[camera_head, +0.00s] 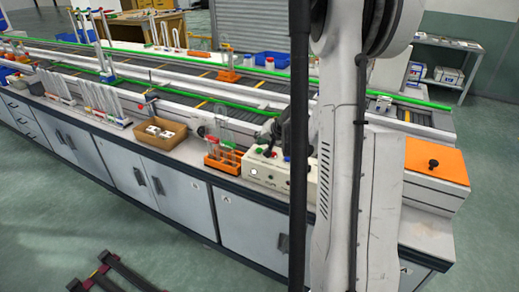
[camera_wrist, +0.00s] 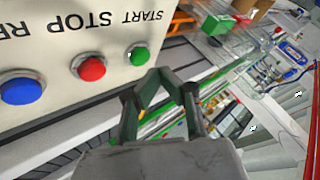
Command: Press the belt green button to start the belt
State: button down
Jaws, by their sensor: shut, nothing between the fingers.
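In the wrist view, a pale control panel (camera_wrist: 70,28) appears upside down with the labels START, STOP and part of a third word. The green button (camera_wrist: 138,56) is under START, the red button (camera_wrist: 91,68) under STOP, and a blue button (camera_wrist: 20,89) is at the left edge. My gripper (camera_wrist: 160,72) is shut and empty. Its tips appear just below and right of the green button in the picture; whether they touch it, I cannot tell. In the head view, my arm hides much of the gripper area.
In the head view, a white control box (camera_head: 265,173) and an orange tube rack (camera_head: 223,158) stand on the bench edge near my arm. A cardboard box (camera_head: 160,133) is farther left. The green-edged conveyor (camera_head: 180,78) runs behind them.

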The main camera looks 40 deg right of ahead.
jog(key=shift+f, duration=0.15)
dwell(0.5)
jog(key=shift+f+b, duration=0.35)
jog(key=shift+b, duration=0.2)
